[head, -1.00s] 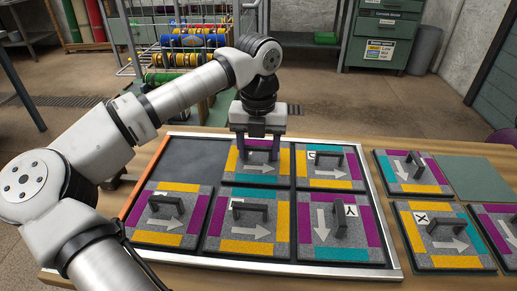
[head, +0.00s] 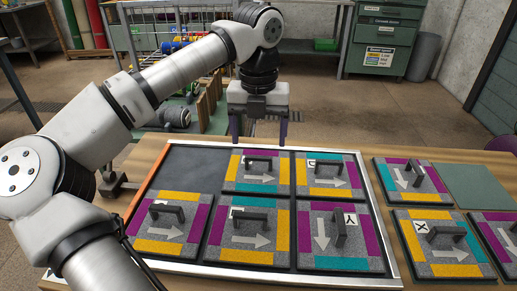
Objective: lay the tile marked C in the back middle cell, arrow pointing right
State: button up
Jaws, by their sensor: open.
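A grey carpet tile with coloured edge strips and a dark handle (head: 262,180) lies flat in the back middle cell of the framed tray (head: 195,165). Its white arrow points right. Its letter is mostly hidden by the handle, so I cannot read it as C. My gripper (head: 259,138) is open and empty above and a little behind this tile, clear of the handle.
The back left cell (head: 190,170) is bare. Tiles fill the back right (head: 328,181) and the whole front row, one marked Y (head: 338,240). Right of the tray lie more tiles, one marked X (head: 440,240), and a bare green pad (head: 475,185).

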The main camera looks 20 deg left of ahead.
aim_at(259, 157)
notch_tip(259, 157, up, 6)
jog(key=shift+f, duration=0.15)
